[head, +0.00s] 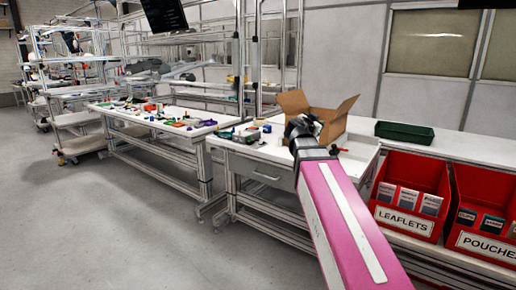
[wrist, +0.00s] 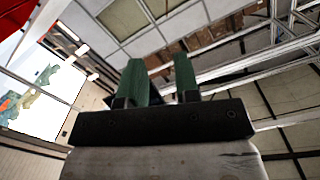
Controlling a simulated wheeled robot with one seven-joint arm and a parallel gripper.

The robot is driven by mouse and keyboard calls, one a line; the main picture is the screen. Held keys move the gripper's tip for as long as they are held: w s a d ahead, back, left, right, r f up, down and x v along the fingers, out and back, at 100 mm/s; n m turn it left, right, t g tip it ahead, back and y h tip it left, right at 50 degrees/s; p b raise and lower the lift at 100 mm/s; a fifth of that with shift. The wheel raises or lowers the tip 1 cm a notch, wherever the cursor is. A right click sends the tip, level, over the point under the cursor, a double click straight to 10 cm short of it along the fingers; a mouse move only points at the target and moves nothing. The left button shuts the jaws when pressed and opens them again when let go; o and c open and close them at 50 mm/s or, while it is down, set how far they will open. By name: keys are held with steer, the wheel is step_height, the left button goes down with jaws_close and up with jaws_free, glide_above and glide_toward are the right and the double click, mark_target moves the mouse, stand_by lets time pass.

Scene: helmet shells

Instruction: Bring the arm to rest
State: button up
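My pink arm (head: 345,222) reaches from the lower right of the head view toward the workbench. Its dark end (head: 302,130) shows in front of an open cardboard box (head: 332,124); I cannot make out the fingers there. In the wrist view my gripper (wrist: 160,64) has two green fingers standing apart. I see no object held between them. A dark shape lies behind the fingers, too unclear to name.
A white workbench (head: 232,148) is left of the arm, and another table (head: 142,116) with small coloured parts stands further left. Red bins marked leaflets (head: 405,218) and pouches (head: 486,243) stand at right, near a green tray (head: 404,132). Floor (head: 90,230) at left is clear.

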steer(key=s+d+f+n+g+y, duration=0.1)
steer(key=s+f+n+g+y, duration=0.15)
steer(key=f, duration=1.15)
steer(key=s+f+n+g+y, duration=0.2)
steer(key=s+f+n+g, duration=0.15)
steer(key=f, duration=0.95)
steer(key=s+a+f+n+g+y, duration=0.2)
steer(key=s+f+g+y, duration=0.1)
steer(key=s+f, duration=0.4)
steer(key=s+a+f+n+g+y, duration=0.3)
steer(key=s+f, duration=0.5)
steer(key=f, duration=0.6)
steer(key=shift+a+n+g, duration=0.15)
steer(key=shift+n+g, duration=0.15)
steer(key=shift+g, duration=0.6)
